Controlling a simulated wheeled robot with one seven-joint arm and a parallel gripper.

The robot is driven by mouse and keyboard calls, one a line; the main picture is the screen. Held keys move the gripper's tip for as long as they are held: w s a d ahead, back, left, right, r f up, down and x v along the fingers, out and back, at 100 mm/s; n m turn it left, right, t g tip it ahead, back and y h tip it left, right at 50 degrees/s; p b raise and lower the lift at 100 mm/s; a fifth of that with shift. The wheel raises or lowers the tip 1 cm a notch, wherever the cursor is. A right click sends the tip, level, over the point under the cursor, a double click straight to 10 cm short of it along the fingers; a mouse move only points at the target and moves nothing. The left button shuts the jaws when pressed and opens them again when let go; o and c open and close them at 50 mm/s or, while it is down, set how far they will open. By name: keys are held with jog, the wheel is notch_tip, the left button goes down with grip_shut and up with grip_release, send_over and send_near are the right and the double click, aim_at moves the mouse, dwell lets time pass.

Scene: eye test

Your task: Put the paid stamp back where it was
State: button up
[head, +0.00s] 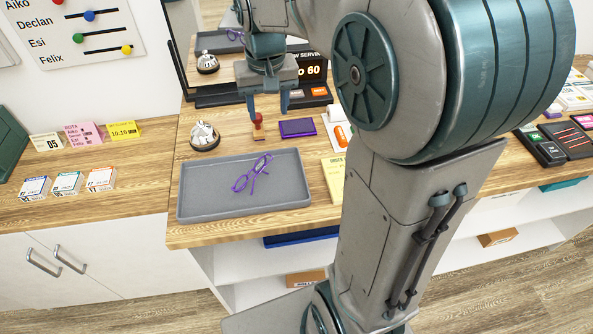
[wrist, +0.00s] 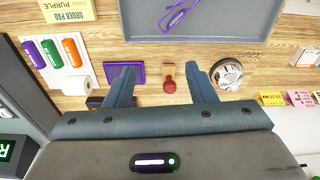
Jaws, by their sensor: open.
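A small stamp with a red handle and a wooden base (head: 258,133) stands upright on the wooden counter, left of a purple ink pad (head: 297,128). Its marking is not readable. My gripper (head: 268,112) is open and empty, pointing down just above the stamp. In the wrist view the red stamp (wrist: 169,84) shows between the two open fingers (wrist: 158,72), nearer the right one. I cannot tell whether a finger touches it. The ink pad (wrist: 139,73) is partly behind the left finger there.
A silver bell (head: 204,136) stands left of the stamp. A grey tray (head: 195,204) with purple glasses (head: 251,174) lies in front. A dark sign unit (head: 310,97) is behind. A yellow order pad (head: 334,180) is right of the tray. My arm hides much of the right side.

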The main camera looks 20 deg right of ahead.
jog(key=s+f+t, duration=0.1)
jog(key=s+f, duration=0.1)
jog(key=s, duration=0.6)
jog(key=s+f+n, duration=0.1)
jog(key=s+f, duration=0.1)
jog(key=s, duration=0.7)
jog(key=shift+t, duration=0.4)
